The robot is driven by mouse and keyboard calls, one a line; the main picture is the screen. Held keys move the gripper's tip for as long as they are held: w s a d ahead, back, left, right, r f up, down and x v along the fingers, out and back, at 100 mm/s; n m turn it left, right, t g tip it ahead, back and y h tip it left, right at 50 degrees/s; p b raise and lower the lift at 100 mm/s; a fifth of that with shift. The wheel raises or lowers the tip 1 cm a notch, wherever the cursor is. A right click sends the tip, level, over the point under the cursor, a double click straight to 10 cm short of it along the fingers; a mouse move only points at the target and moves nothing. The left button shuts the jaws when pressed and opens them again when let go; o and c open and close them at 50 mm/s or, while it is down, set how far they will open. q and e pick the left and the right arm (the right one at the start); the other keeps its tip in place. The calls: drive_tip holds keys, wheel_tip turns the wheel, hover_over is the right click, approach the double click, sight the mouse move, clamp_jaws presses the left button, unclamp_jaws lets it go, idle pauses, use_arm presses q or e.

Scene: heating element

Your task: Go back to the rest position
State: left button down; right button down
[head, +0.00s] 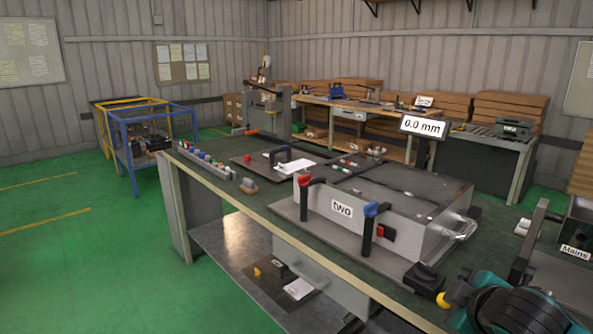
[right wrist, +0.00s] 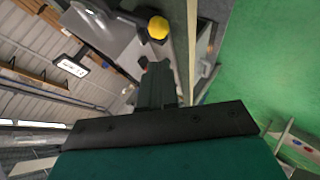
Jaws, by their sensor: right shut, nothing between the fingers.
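My right gripper (right wrist: 155,78) is shut and empty in the right wrist view, with its dark fingers pointing up the picture. A round yellow knob (right wrist: 158,28) shows beyond the fingertips, apart from them. In the head view my teal right arm (head: 515,305) is at the bottom right, beside the bench's near right corner; its fingertips cannot be made out there. My left gripper is not in view. The workbench (head: 262,210) carries a grey metal box labelled "two" (head: 430,232), with red and blue handled clamps at its front.
A box labelled "Mains" (head: 577,238) stands close to my right arm. A display reading 0.0 mm (head: 423,126) is behind the metal box. A blue frame cart (head: 133,160) stands at the left. The green floor (head: 60,255) is clear at the lower left.

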drive_tip(key=s+a+f+m+y, duration=0.1)
drive_tip(key=s+a+f+m, duration=0.1)
drive_tip(key=s+a+f, duration=0.2)
drive_tip(key=s+a+f+m+y, duration=0.1)
drive_tip(key=s+a+f, duration=0.3)
drive_tip(key=f, duration=0.7)
drive_tip(key=s+a+f+m+y, duration=0.2)
drive_tip(key=s+a+f+m, duration=0.1)
drive_tip(key=s+f, duration=0.4)
drive_tip(key=shift+s+a+f+m, duration=0.25)
drive_tip(key=shift+a+f+m, duration=0.2)
drive_tip(key=shift+a, duration=0.35)
